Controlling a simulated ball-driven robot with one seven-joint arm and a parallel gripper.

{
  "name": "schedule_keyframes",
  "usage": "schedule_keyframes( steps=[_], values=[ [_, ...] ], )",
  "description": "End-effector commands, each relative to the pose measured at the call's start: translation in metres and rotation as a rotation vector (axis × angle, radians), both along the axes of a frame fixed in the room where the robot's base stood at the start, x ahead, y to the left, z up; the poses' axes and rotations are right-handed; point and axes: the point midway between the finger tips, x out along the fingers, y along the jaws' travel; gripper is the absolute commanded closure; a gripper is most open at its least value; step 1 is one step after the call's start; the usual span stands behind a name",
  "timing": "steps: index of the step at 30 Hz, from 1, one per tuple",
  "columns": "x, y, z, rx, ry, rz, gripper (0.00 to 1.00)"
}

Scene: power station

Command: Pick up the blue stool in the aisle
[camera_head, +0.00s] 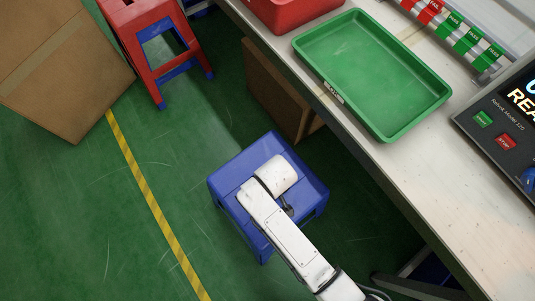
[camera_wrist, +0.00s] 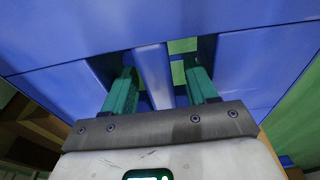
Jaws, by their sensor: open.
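The blue stool (camera_head: 312,188) stands on the green floor beside the workbench, with my white arm reaching over its seat. In the wrist view the stool's blue top (camera_wrist: 250,65) fills most of the picture. It has two openings with a blue bar between them. My gripper (camera_wrist: 161,75) is open, with its two teal fingers on either side of that bar. The fingertips reach into the openings, and a gap shows between each finger and the bar. In the head view my arm hides most of the gripper and part of the seat.
The workbench (camera_head: 425,190) runs along the right, holding a green tray (camera_head: 375,70), a red bin (camera_head: 290,12) and a test device (camera_head: 500,115). Cardboard (camera_head: 275,90) stands under its edge. A red stool (camera_head: 150,40) and a large carton (camera_head: 60,60) stand upper left. Floor left of the blue stool is clear.

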Motion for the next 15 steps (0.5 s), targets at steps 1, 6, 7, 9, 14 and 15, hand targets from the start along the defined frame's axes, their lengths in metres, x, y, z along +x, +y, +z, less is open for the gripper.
schedule_keyframes(
  steps=[1,6,7,9,14,15],
  values=[
    [0.001,0.001,-0.010,-0.001,0.001,0.000,0.43],
    [0.003,0.002,-0.022,0.000,0.000,0.000,0.43],
    [0.003,0.002,-0.022,0.000,0.000,0.000,0.43],
    [0.003,0.002,-0.022,0.000,0.000,-0.001,0.43],
    [0.003,0.002,-0.022,0.000,0.000,-0.001,0.44],
    [0.003,0.002,-0.022,0.000,0.000,-0.001,0.48]
  ],
)
